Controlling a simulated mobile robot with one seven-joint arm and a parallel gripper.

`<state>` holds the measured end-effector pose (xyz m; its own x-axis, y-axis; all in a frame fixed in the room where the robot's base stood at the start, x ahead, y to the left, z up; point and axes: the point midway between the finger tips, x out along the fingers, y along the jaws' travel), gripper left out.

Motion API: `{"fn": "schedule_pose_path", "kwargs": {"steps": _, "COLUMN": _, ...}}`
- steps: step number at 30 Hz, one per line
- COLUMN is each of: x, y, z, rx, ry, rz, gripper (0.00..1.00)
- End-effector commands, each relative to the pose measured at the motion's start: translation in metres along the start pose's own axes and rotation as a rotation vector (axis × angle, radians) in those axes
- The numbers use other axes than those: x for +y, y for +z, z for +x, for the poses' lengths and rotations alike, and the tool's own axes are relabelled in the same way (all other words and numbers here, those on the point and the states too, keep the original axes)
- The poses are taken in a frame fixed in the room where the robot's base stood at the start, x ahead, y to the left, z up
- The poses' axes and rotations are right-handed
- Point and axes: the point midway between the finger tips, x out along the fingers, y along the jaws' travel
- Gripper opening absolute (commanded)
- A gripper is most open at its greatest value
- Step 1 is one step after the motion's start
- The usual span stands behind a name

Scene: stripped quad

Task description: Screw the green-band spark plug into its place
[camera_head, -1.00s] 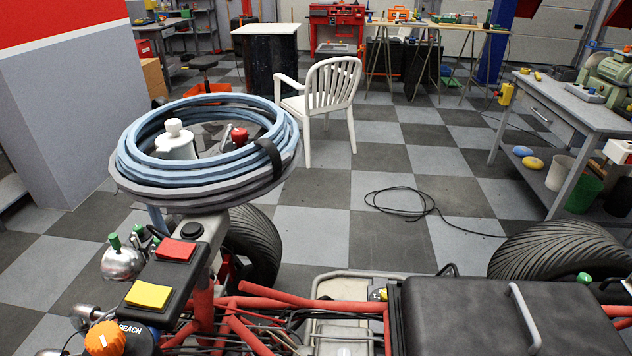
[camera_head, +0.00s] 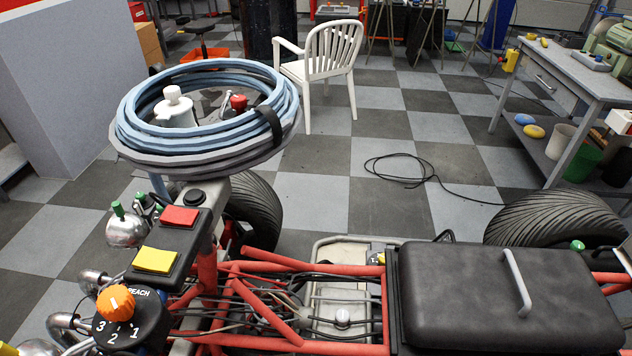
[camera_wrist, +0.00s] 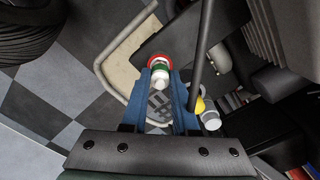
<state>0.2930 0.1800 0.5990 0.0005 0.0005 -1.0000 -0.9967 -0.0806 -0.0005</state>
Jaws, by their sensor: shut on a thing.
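In the wrist view, my gripper (camera_wrist: 161,78) has blue fingers closed around a small white piece with a green band, the green-band spark plug (camera_wrist: 160,70). A red and white ring shows at its far end. The plug is seen nearly end-on, so I cannot tell whether its tip touches a socket. My gripper does not show in the head view. The stripped quad's red tube frame (camera_head: 275,338) and pale engine area (camera_head: 345,290) fill the lower middle of the head view. A white round cap (camera_head: 342,316) sits there.
A dark bar (camera_wrist: 203,50) passes close right of the fingers in the wrist view. A black seat (camera_head: 470,290) lies right of the engine area. A coiled blue hose (camera_head: 140,145) stands at left, above an orange dial (camera_head: 116,302). Checkered floor lies beyond.

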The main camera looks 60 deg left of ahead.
Motion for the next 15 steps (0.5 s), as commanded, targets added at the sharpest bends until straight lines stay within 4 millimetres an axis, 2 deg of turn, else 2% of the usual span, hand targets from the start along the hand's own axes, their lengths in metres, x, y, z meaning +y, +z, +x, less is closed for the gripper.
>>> {"fn": "schedule_pose_path", "kwargs": {"steps": 5, "x": 0.0012, "y": -0.0004, "z": -0.0005, "rx": 0.001, "ry": 0.003, "rz": 0.130, "gripper": 0.00}}
{"fn": "schedule_pose_path", "kwargs": {"steps": 15, "x": 0.0015, "y": -0.0003, "z": -0.0002, "rx": 0.002, "ry": 0.004, "rz": 0.169, "gripper": 0.00}}
